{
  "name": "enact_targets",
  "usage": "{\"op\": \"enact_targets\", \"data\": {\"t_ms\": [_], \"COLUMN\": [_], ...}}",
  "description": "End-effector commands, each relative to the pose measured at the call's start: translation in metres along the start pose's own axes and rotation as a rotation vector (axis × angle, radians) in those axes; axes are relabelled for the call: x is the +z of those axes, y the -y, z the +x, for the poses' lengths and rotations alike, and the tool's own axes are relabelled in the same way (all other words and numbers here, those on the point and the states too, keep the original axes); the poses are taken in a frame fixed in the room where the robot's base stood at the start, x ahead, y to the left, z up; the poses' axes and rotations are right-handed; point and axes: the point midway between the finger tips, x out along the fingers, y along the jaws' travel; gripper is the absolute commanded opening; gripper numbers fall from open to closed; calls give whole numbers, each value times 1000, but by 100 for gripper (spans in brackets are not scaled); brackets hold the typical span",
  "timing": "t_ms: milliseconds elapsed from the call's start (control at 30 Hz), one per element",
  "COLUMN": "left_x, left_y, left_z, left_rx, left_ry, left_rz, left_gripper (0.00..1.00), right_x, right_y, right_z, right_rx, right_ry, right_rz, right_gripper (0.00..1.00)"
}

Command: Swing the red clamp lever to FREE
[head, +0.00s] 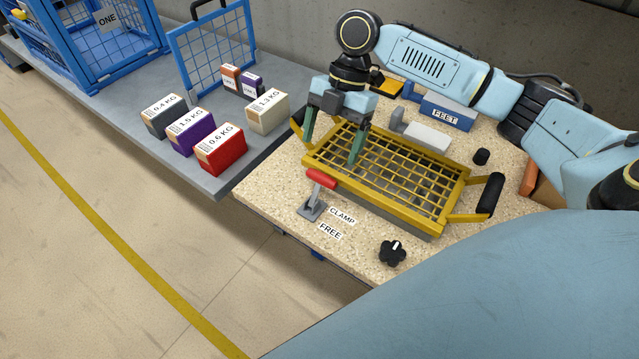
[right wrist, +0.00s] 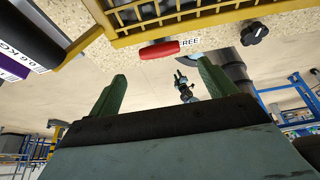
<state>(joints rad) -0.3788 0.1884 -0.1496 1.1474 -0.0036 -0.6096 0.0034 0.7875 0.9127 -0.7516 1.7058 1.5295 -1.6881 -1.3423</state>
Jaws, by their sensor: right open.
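The red clamp lever (head: 320,179) stands on a grey bracket (head: 311,210) at the table's front edge, its red grip raised towards the yellow basket. The CLAMP label (head: 342,215) and FREE label (head: 330,231) lie to the right of the bracket. My right gripper (head: 333,136) is open and points down over the basket's left end, behind the lever and apart from it. In the right wrist view, the red grip (right wrist: 159,50) shows ahead of the open, empty fingers (right wrist: 162,88). A small distant shape there looks like my left gripper (right wrist: 184,86); its opening is unclear.
The yellow mesh basket (head: 385,180) with black handles fills the table's middle. A black knob (head: 392,253) sits at the front right. A blue FEET block (head: 446,112) stands behind. Labelled weight boxes (head: 221,149) stand on the grey bench. Floor lies open in front of the lever.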

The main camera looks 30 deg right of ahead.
Motion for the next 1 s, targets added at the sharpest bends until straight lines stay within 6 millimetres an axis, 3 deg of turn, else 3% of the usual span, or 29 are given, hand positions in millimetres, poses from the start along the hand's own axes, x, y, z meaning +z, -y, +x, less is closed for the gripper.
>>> {"op": "enact_targets", "data": {"t_ms": [200, 500, 700, 1000], "left_x": [-28, -54, -60, -61], "left_y": [3, 7, 8, 8], "left_z": [-12, -34, -42, -43], "left_rx": [-6, -11, -12, -13], "left_ry": [-22, -41, -44, -45], "left_rz": [-12, -23, -26, -26], "left_gripper": [36, 36, 36, 36], "right_x": [0, 0, 0, 0], "right_y": [0, 0, 0, 0], "right_z": [46, 89, 100, 101], "right_rx": [-2, 0, 0, 0], "right_ry": [-2, -1, 0, 0], "right_rz": [-3, -1, -1, -1], "right_gripper": [84, 84, 84, 82]}}
